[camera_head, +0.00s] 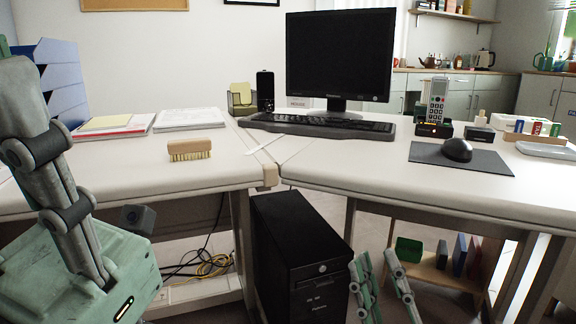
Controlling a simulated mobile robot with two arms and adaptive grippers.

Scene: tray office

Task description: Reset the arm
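My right gripper (376,257) is low in the head view, in front of the desks and below their tops. Its two grey-green fingers point upward with a gap between them. I see nothing held in that gap. My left arm (58,190) fills the left edge of the view, in front of the left desk, with thick grey-green links and dark joint bands. I cannot make out the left gripper's fingers.
A brush (189,150) and papers (190,119) lie on the left desk (130,182). A monitor (340,55), keyboard (325,125) and mouse (457,150) are on the desks. A black computer tower (300,265) stands below. A low wooden shelf (432,275) is behind my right gripper.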

